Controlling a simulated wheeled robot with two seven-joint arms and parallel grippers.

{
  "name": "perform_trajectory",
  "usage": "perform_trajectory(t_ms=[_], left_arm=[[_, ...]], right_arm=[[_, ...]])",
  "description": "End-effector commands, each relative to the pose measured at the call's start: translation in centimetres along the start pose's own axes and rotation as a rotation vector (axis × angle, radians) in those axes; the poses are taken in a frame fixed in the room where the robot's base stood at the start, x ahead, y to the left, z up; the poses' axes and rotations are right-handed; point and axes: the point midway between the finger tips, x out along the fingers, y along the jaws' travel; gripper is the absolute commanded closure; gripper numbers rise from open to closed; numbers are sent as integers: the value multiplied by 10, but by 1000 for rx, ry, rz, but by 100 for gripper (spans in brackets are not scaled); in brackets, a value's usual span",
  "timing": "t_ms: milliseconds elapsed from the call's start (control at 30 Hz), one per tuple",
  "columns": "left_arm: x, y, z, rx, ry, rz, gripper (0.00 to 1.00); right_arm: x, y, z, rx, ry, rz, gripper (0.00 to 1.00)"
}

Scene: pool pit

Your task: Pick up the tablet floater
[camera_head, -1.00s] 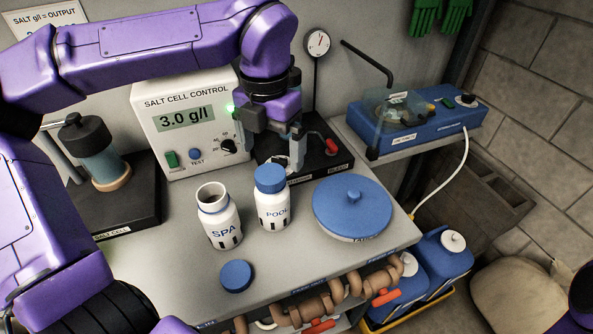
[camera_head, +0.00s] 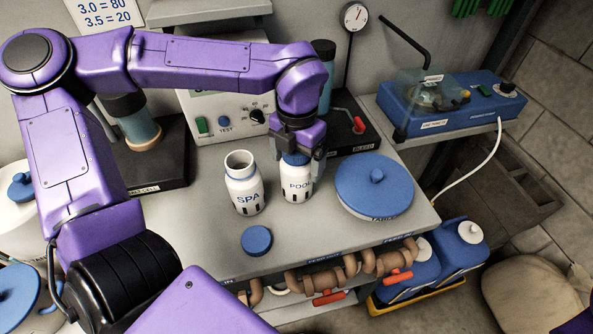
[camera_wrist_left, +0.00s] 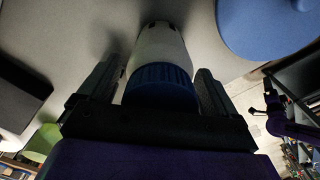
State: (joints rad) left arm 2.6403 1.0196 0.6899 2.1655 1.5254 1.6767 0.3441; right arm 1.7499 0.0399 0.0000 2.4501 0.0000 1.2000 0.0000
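Two white slotted bottles that look like floaters stand upright on the bench. The POOL bottle (camera_head: 297,188) has a blue cap (camera_wrist_left: 160,84), and the SPA bottle (camera_head: 245,190) is uncapped. A loose blue cap (camera_head: 257,240) lies in front of them. My left gripper (camera_head: 298,160) is over the POOL bottle from above, its fingers on either side of the cap. In the left wrist view, the open fingers (camera_wrist_left: 158,92) straddle the cap, with narrow gaps beside it. A small purple and dark part at that view's right edge seems to be my right arm; its fingers are not clear.
A round tub with a blue lid (camera_head: 374,187) stands close to the right of the POOL bottle. The salt cell control box (camera_head: 210,118) and a black stand (camera_head: 352,135) are behind. Pipes with red valves (camera_head: 328,298) run below the front edge.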

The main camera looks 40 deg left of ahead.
Motion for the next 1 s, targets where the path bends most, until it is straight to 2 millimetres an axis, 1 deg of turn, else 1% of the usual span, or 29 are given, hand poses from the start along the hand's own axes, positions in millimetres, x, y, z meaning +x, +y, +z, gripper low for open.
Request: perform_trajectory(t_ms=[33,67,100,200,433,567,767,867,1000], left_arm=[[0,0,0,0,0,0,26],[0,0,0,0,0,0,36],[0,0,0,0,0,0,49],[0,0,0,0,0,0,78],[-1,0,0,-1,-1,0,79],[-7,0,1,-1,-3,0,79],[-30,0,1,-2,-4,0,79],[-41,-7,-5,0,-4,2,79],[-63,-22,-17,1,-5,2,79]], right_arm=[[0,0,0,0,0,0,9],[0,0,0,0,0,0,9],[0,0,0,0,0,0,9],[0,0,0,0,0,0,9],[0,0,0,0,0,0,9],[0,0,0,0,0,0,9],[0,0,0,0,0,0,9],[4,0,2,0,0,0,9],[8,-1,3,0,0,0,9]])
